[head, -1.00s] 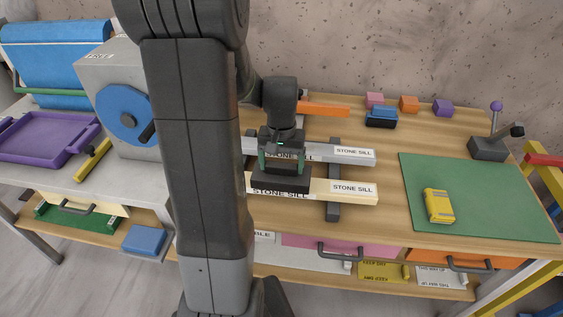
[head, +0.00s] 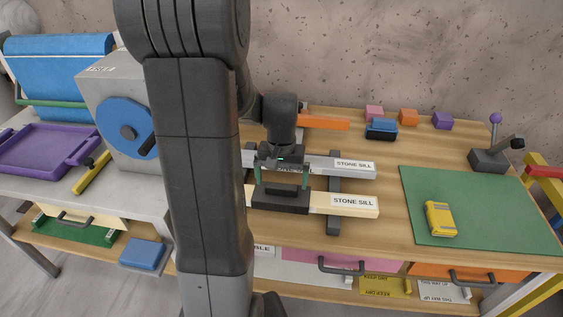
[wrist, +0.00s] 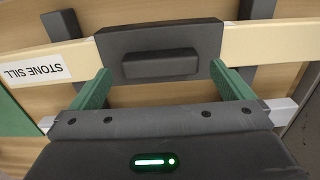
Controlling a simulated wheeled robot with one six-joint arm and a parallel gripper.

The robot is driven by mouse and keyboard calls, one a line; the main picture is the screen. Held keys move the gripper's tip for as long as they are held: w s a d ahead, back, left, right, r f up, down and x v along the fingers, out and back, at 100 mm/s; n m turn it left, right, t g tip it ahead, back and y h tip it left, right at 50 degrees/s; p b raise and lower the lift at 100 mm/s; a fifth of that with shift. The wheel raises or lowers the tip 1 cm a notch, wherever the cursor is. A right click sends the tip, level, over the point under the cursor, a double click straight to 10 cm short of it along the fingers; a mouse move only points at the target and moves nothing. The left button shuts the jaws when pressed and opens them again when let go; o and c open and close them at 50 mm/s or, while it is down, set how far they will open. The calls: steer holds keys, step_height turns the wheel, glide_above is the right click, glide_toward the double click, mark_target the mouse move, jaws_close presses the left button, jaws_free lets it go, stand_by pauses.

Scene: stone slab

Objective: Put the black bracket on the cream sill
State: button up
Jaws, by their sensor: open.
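The black bracket (head: 280,199) lies on the cream sill (head: 319,203), across its width, with its raised block upward. The sill carries a STONE SILL label. In the wrist view the bracket (wrist: 205,38) rests on the cream sill (wrist: 268,42), which extends out on both sides of it. My gripper (head: 282,179) is open and empty just above the bracket. Its green fingers stand apart at either side of the bracket's block in the wrist view (wrist: 160,82). My arm hides the left end of the sill.
A grey sill (head: 345,169) lies parallel behind the cream one, both on dark crossbars (head: 334,226). On the right is a green mat (head: 480,205) with a yellow item (head: 440,218). Small blocks and a blue-and-black object (head: 381,129) stand at the back.

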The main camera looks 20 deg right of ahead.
mark_target(282, 186)
step_height(282, 186, up, 13)
stand_by(0.3)
steer(key=shift+f, duration=0.25)
step_height(282, 186, down, 13)
steer(key=shift+f+b, duration=0.2)
steer(key=shift+b, duration=0.3)
steer(key=shift+r+p, duration=0.45)
steer(key=shift+r, duration=0.2)
